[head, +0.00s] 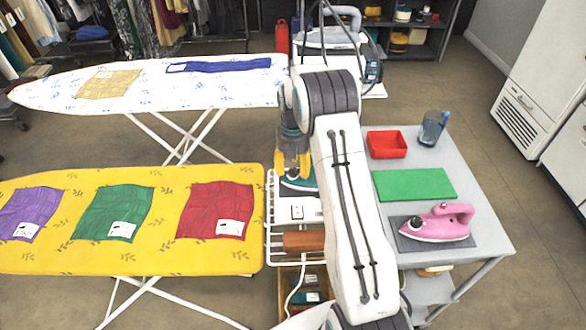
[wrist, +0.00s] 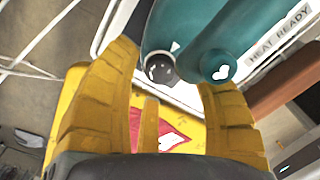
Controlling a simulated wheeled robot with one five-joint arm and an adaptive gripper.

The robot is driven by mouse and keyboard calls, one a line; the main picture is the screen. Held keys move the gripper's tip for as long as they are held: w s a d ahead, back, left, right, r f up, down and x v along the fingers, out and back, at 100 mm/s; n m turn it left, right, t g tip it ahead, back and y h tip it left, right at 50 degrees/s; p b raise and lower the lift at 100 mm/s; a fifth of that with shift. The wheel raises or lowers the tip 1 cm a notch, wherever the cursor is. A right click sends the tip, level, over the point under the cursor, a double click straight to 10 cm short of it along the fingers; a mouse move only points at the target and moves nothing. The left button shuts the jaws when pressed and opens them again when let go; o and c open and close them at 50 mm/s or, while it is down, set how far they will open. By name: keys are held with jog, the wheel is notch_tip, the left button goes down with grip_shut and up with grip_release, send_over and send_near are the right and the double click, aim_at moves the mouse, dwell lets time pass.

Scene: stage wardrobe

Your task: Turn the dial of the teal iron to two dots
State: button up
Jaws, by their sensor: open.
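The teal iron (head: 297,183) rests on the white wire rack beside the yellow board, mostly hidden by my arm in the head view. In the wrist view the teal iron (wrist: 212,35) fills the top. Its dark round dial (wrist: 160,69) has small pale marks too small to read. A white triangle sits on the teal body just above the dial. My gripper (wrist: 168,70) is open, with its yellow fingers to either side of the dial; I cannot tell whether they touch it. In the head view my gripper (head: 293,162) is over the iron.
The yellow ironing board (head: 170,190) with purple, green and red cloths is at left. A brown roll (head: 303,241) lies near the rack.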

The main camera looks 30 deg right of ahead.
jog(key=shift+f, duration=0.6)
jog(key=shift+c, duration=0.4)
grip_shut()
